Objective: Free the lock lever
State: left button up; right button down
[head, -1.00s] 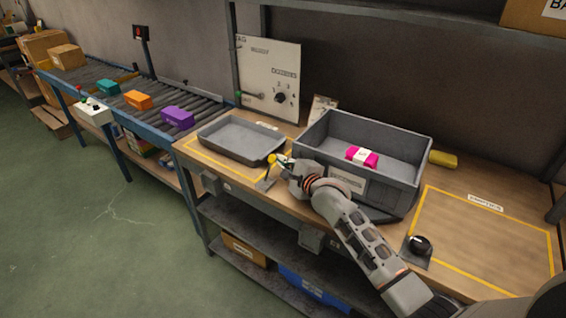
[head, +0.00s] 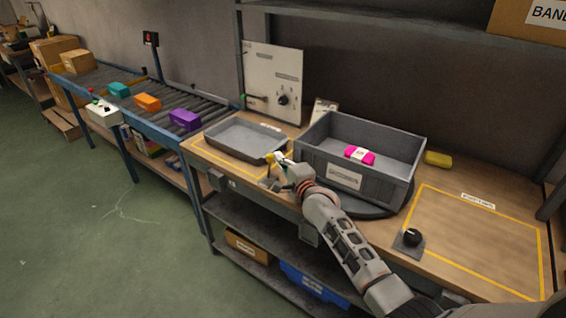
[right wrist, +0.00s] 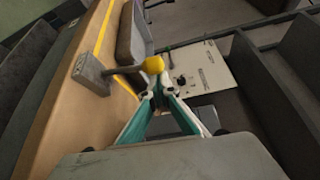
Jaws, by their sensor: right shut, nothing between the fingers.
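The lock lever has a yellow knob (head: 268,157) on a dark stalk and a grey base block (head: 270,184) at the bench's front edge, before the grey tray. In the right wrist view its yellow knob (right wrist: 153,65) shows just beyond the fingertips, and its stalk runs left to the grey block (right wrist: 91,74). My right gripper (head: 281,163) is shut and empty, close beside the knob on its right. Its teal-lined fingers (right wrist: 156,88) show in the wrist view. I cannot tell whether they touch the knob. My left gripper is out of view.
A grey tray (head: 207,140) lies behind the lever. A large grey bin (head: 306,153) with a pink bundle (head: 360,155) stands right of it. A white panel (head: 271,67) stands behind. A roller conveyor (head: 212,103) is at left. The yellow-outlined area (head: 480,240) at right is clear.

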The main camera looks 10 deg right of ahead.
aim_at(271, 160)
jog(key=shift+s+a+f+n+t, duration=0.1)
jog(key=shift+s+a+n+t, duration=0.2)
jog(key=shift+n, duration=0.1)
jog(key=shift+s+a+n+t+b, duration=0.25)
jog(key=shift+a+n+t+b, duration=0.2)
jog(key=shift+n+b, duration=0.35)
jog(key=shift+s+a+f+n+t+y+b, duration=0.1)
jog(key=shift+s+a+n+t+y+b, duration=0.25)
jog(key=shift+n, duration=0.55)
jog(key=a+n+b, duration=0.1)
jog(key=s+n+t+y+b, duration=0.1)
jog(key=n, duration=0.1)
jog(key=shift+s+a+y+b, duration=0.2)
jog(key=shift+a+y+b, duration=0.1)
jog(key=shift+a, duration=0.1)
jog(key=shift+n, duration=0.4)
jog(key=shift+s+a+b, duration=0.15)
jog(key=shift+a+b, duration=0.05)
jog(key=shift+b, duration=0.1)
jog(key=shift+n, duration=0.3)
jog(key=shift+s, duration=0.1)
